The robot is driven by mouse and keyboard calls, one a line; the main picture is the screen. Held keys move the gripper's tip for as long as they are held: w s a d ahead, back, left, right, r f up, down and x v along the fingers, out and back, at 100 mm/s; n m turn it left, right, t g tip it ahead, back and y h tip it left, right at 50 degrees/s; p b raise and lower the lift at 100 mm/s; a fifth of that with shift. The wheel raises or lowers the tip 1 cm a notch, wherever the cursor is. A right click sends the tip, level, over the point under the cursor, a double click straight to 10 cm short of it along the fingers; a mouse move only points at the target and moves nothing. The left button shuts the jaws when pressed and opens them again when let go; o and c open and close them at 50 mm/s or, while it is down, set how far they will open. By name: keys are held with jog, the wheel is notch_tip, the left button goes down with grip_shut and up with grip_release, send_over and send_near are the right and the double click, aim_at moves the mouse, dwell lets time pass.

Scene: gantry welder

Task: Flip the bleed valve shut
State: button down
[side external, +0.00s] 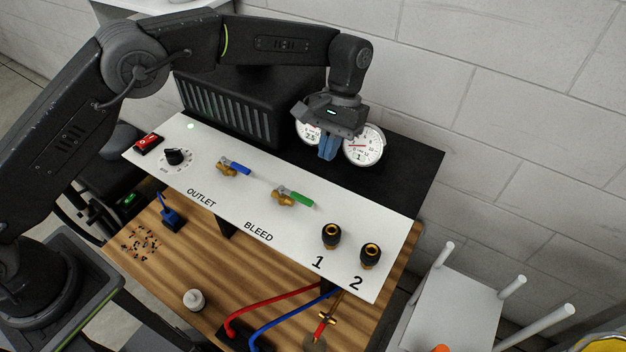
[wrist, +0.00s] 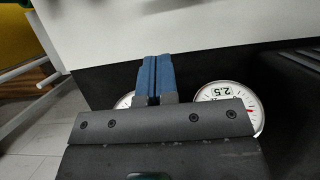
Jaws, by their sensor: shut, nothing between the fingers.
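The bleed valve (side external: 293,197) is a brass valve with a green lever, above the BLEED label on the white panel (side external: 225,200) in the side view. Its lever points to the right, roughly along the panel's length. My gripper (side external: 327,152) is shut and empty, with blue fingers pointing down in front of the gauges, behind and above the bleed valve and apart from it. In the wrist view the blue fingers (wrist: 155,78) are together over the black surface, near the white panel's edge. The bleed valve is not visible in the wrist view.
An outlet valve (side external: 233,167) with a blue lever is left of the bleed valve. Two round gauges (side external: 365,145) stand close behind my gripper. Black fittings (side external: 331,235) sit at the panel's right. A dark finned box (side external: 230,110) stands at the back left.

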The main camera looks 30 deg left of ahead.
aim_at(295, 196)
jog(key=x, duration=0.5)
jog(key=shift+s+r, duration=0.1)
jog(key=shift+s, duration=1.8)
